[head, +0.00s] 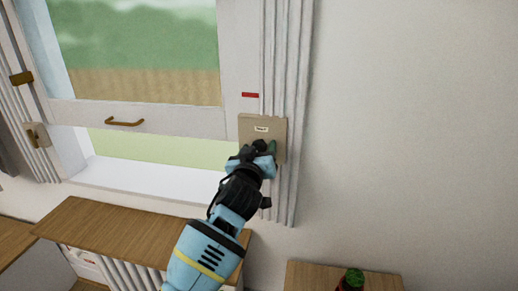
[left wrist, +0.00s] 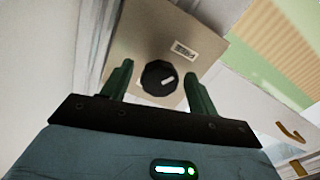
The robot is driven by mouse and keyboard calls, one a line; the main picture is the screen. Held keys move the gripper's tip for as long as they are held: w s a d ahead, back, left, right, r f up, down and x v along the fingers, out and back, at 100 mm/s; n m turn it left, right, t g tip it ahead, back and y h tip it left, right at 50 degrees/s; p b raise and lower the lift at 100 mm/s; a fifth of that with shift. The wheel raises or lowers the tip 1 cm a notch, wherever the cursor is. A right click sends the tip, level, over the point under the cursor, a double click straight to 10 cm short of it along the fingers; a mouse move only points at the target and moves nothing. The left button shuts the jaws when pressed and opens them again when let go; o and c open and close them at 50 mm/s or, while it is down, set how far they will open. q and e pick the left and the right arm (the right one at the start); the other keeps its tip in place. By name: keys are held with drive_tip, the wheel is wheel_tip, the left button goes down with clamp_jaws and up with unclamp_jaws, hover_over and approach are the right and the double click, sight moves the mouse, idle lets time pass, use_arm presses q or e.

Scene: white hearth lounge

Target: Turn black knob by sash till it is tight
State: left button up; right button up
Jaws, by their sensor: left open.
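The black knob (left wrist: 159,78) sits on a beige plate (head: 277,131) beside the window sash (head: 150,118). The knob is round with a notched edge and a pale mark on its face. In the head view my gripper hides most of it. My left gripper (head: 258,150) is in front of the plate. In the left wrist view the green fingers of the left gripper (left wrist: 158,82) stand apart, one on each side of the knob, with a visible gap to it on both sides. A small label (left wrist: 185,50) is on the plate. My right gripper is not in view.
Pleated curtain (head: 297,60) hangs behind and beside the plate. A brass handle (head: 125,122) is on the sash, and a red strip (head: 250,95) is above the plate. Below are a wooden top (head: 120,232) and a small table (head: 385,280) with a plant (head: 352,279).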

use_arm(q)
drive_tip(key=shift+w+d, duration=0.1)
drive_tip(key=shift+w, duration=0.4)
drive_tip(key=shift+c, duration=0.2)
drive_tip(key=c, duration=0.9)
drive_tip(key=shift+c, duration=0.2)
